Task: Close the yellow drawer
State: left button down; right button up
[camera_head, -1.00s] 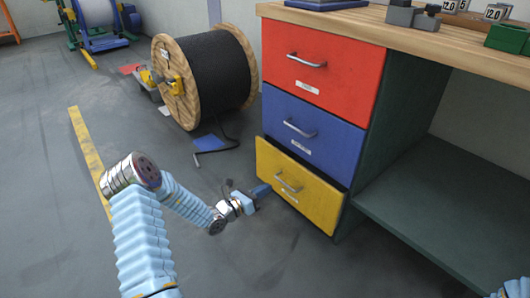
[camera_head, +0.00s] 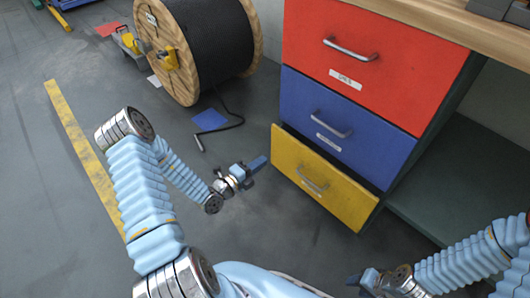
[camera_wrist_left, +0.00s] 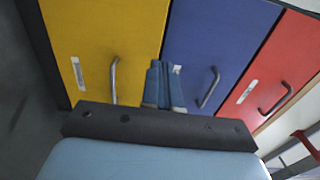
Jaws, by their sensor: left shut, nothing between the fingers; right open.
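The yellow drawer (camera_head: 318,182) is the lowest of three fronts in the head view. It stands out a little from the cabinet, with a dark gap along its top edge. Its metal handle (camera_head: 312,180) also shows in the left wrist view (camera_wrist_left: 113,82). My left gripper (camera_head: 258,163) is shut and empty, just left of the drawer's upper left corner; I cannot tell whether it touches. In the left wrist view its fingers (camera_wrist_left: 160,85) point toward the yellow and blue fronts. My right gripper (camera_head: 362,283) is low in the head view, in front of the cabinet, open.
A blue drawer (camera_head: 340,125) and a red drawer (camera_head: 370,65) sit above, both flush. A wooden cable reel (camera_head: 180,50) stands behind on the left, with a loose black cable end (camera_head: 200,142) on the floor.

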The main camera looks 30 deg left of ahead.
aim_at(291, 140)
pick_arm(q)
jog(key=b+x, duration=0.1)
jog(key=x, duration=1.1)
jog(key=shift+w, duration=0.15)
pick_arm(e)
jog(key=shift+f, duration=0.7)
